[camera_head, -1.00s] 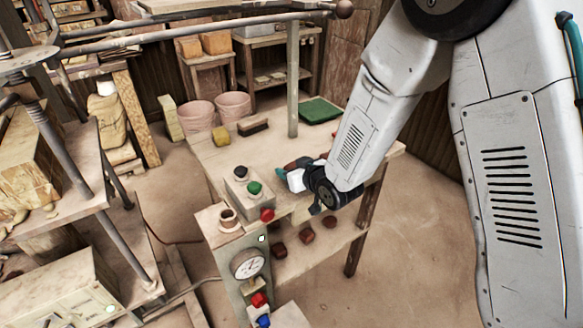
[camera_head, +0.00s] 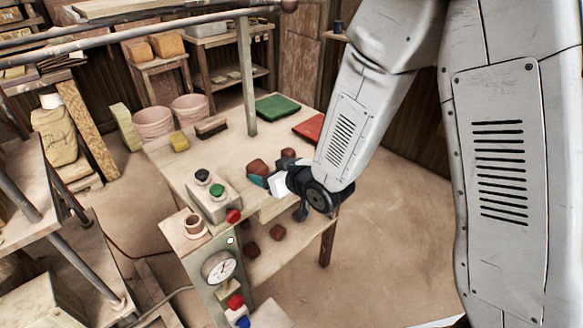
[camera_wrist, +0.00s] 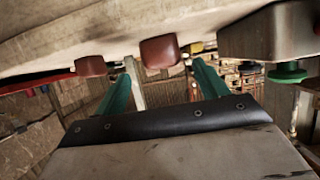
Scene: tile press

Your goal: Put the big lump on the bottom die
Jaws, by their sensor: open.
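A reddish-brown lump (camera_head: 258,168) sits on the worktable just beyond my gripper (camera_head: 272,172). In the wrist view, which looks upside down, my gripper (camera_wrist: 164,68) has its two green fingers spread apart with nothing between them. The nearer, larger-looking lump (camera_wrist: 158,52) appears straight ahead, between the fingertips' directions. A second, smaller-looking lump (camera_wrist: 90,66) is off to the left there. In the head view that side is partly hidden by my gripper. I cannot make out the bottom die in either view.
A grey button box (camera_head: 208,200) with green, black and red buttons stands left of my gripper. A gauge cabinet (camera_head: 215,268) is in front. Green tray (camera_head: 277,107) and red tray (camera_head: 308,128) lie at the back. More lumps lie on the lower shelf (camera_head: 290,250). A post rises behind.

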